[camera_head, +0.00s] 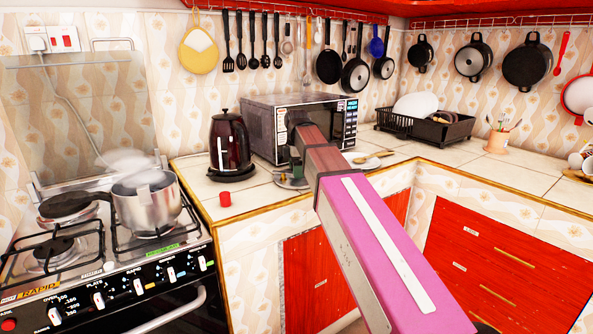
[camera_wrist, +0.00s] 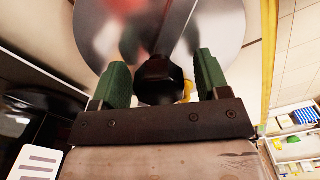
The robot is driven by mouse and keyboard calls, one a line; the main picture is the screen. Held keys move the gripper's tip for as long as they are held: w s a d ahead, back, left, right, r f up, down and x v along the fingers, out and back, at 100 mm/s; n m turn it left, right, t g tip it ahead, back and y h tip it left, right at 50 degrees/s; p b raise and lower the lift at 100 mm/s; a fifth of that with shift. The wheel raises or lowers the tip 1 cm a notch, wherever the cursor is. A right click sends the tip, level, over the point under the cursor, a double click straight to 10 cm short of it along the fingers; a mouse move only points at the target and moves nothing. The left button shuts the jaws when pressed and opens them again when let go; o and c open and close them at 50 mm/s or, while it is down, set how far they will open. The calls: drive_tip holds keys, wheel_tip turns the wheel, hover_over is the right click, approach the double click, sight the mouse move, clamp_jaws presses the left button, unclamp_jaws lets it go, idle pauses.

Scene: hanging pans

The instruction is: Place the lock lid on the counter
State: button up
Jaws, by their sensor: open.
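A shiny round metal lid (camera_wrist: 225,22) with a black knob (camera_wrist: 158,80) fills the upper part of the wrist view. I take it to be the lock lid. My gripper (camera_wrist: 158,72) is open, with its two green fingers on either side of the knob and visible gaps between. In the head view my gripper (camera_head: 291,172) is low over the counter (camera_head: 255,197), in front of the microwave. Part of the lid (camera_head: 287,184) shows beneath it, apparently lying on the counter. My arm and gripper hide much of it.
A dark kettle (camera_head: 228,142) and a small red cap (camera_head: 225,198) stand left of my gripper. The microwave (camera_head: 262,128) is close behind. A wooden spoon (camera_head: 372,158) lies to the right. A metal pot (camera_head: 147,203) sits on the stove. The right counter has free room.

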wheel_tip(320, 180, up, 12)
idle(0.5)
drive_tip(key=shift+f, duration=0.1)
idle(1.2)
